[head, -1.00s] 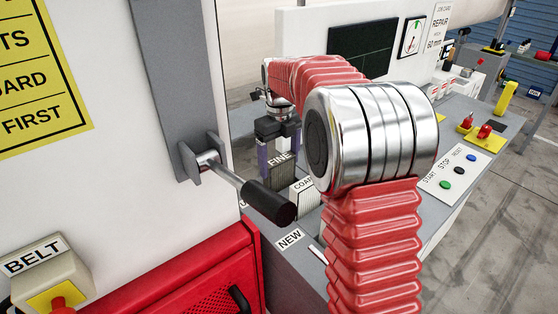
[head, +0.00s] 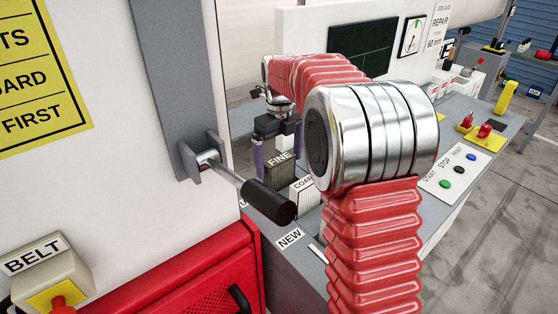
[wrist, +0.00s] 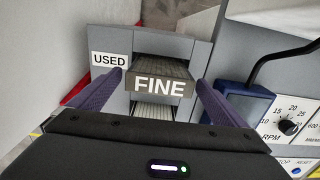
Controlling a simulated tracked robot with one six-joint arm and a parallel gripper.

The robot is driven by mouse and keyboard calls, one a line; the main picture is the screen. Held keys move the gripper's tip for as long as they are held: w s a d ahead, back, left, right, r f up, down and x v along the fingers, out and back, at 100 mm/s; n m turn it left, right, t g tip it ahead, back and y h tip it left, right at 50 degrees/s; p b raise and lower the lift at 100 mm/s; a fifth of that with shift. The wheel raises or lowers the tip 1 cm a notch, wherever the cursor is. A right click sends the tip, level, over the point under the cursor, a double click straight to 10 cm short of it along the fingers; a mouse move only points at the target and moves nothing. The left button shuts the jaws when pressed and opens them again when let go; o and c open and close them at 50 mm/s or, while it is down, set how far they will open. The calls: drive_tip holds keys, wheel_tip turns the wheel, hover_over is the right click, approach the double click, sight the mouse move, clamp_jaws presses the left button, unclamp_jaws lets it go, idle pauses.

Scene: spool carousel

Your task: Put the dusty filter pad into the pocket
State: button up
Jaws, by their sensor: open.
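A dark grey pad marked FINE (wrist: 160,86) stands in a grey holder (wrist: 196,48) with a USED label (wrist: 109,60) at its left, in the wrist view. The pad also shows in the head view (head: 280,159). My gripper (wrist: 160,78) is open, with one purple finger on either side of the pad and a visible gap to it. In the head view my gripper (head: 277,156) is over the pad, partly hidden by my arm. I cannot tell how deep the pad sits; its lower part is hidden.
A lighter pad marked COAR (head: 303,188) stands nearer, partly behind my arm, by a NEW label (head: 290,238). A black-handled lever (head: 268,201) juts out at the left. A control box with an RPM dial (wrist: 288,127) is right of the holder.

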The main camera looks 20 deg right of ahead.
wheel_tip(320, 180, up, 12)
idle(0.5)
drive_tip(key=shift+f, duration=0.15)
idle(0.5)
